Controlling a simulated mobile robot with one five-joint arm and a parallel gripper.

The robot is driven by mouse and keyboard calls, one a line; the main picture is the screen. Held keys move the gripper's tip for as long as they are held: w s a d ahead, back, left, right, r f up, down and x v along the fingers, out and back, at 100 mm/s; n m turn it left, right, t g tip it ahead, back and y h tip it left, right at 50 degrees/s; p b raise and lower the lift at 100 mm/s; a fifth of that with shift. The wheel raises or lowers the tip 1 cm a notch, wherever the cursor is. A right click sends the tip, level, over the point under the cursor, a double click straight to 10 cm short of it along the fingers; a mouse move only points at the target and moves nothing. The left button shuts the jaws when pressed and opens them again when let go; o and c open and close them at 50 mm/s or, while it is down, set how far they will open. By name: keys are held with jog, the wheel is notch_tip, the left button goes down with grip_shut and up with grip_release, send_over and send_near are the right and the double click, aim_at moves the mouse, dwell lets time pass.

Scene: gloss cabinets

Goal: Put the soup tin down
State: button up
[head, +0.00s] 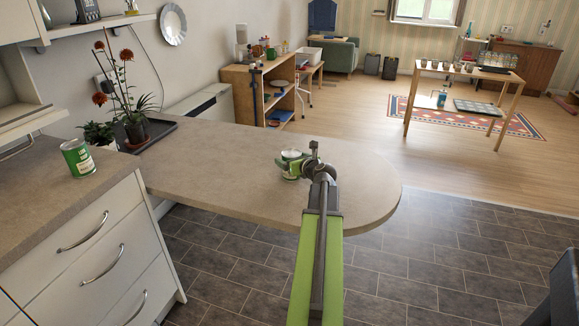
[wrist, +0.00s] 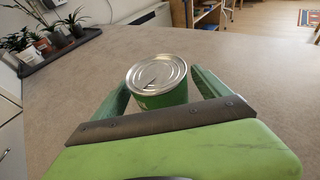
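A green tin with a silver lid (wrist: 157,75) is between the two fingers of my gripper (wrist: 158,80) in the wrist view. The fingers lie close against its two sides, and my gripper appears shut on it. The tin is upright; the palm hides its lower part. In the head view this tin (head: 291,166) is at or just above the rounded peninsula counter (head: 225,174), partly hidden by my gripper (head: 293,160). I cannot tell whether its base touches the counter. A similar green and white tin (head: 77,158) stands on the left counter.
Potted plants on a dark tray (head: 150,136) stand at the counter's back left; the tray also shows in the wrist view (wrist: 62,47). The peninsula is otherwise clear around the held tin. Its rounded edge (head: 398,190) is to the right, above the tiled floor.

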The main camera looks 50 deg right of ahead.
aim_at(293, 153)
grip_shut()
dwell(0.4)
jog(key=shift+r, duration=0.1)
jog(key=r+p, duration=0.5)
jog(key=shift+s, duration=0.2)
jog(key=s+d+r+p, duration=0.2)
jog(key=s+r+p, duration=0.4)
jog(key=s, duration=0.4)
notch_tip(293, 153, up, 7)
jog(key=s+p, duration=0.1)
jog(key=p, duration=0.6)
jog(key=shift+a, duration=0.1)
